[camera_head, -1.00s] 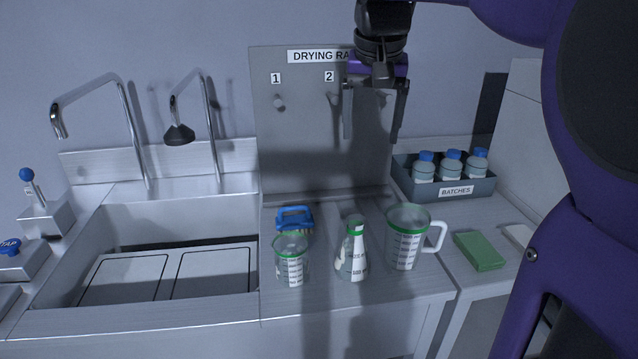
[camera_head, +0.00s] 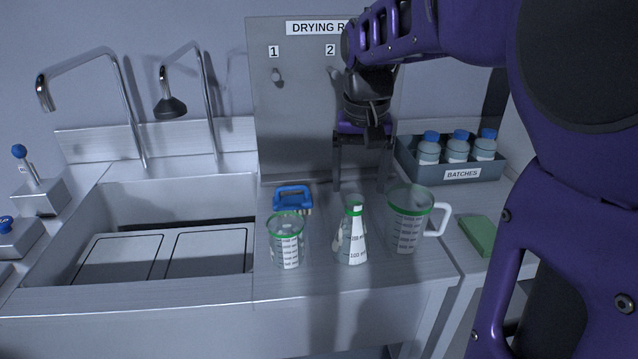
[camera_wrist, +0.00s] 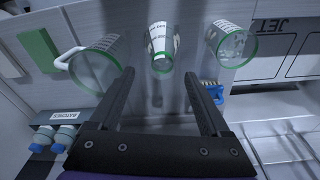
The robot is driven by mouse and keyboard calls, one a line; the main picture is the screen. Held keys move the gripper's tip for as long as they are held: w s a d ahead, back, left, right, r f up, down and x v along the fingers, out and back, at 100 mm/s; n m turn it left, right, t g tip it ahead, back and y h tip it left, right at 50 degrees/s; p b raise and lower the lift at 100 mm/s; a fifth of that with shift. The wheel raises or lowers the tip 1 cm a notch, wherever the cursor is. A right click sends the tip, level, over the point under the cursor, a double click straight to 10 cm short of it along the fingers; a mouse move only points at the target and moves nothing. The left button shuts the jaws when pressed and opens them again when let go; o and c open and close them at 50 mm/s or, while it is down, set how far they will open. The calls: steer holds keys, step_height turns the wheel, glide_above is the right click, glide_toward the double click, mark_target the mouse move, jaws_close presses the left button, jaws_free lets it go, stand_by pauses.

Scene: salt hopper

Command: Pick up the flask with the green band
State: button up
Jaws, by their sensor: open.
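The flask with the green band (camera_head: 351,238) is a clear cone-shaped flask with a white scale. It stands upright on the steel counter between a green-rimmed beaker (camera_head: 287,243) and a green-rimmed jug with a white handle (camera_head: 405,225). In the wrist view the flask (camera_wrist: 160,45) shows ahead of my fingers, near the middle, with the jug (camera_wrist: 97,62) left and the beaker (camera_wrist: 230,45) right. My gripper (camera_head: 362,188) is open and empty, pointing down above and behind the flask. The wrist view shows both fingers apart (camera_wrist: 165,85), with nothing between them.
A blue brush (camera_head: 293,198) lies behind the beaker. A grey panel labelled as a drying rack (camera_head: 290,110) stands behind. A batches bin (camera_head: 450,175) with blue-capped bottles and a green sponge (camera_head: 478,234) are to the right. The sink (camera_head: 165,255) is left.

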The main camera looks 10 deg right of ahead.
mark_target(355, 199)
steer(key=f, duration=0.2)
steer(key=w+f+b, duration=0.1)
steer(key=f, duration=0.2)
steer(key=shift+a+f, duration=0.1)
steer(key=shift+f, duration=0.25)
jaws_close()
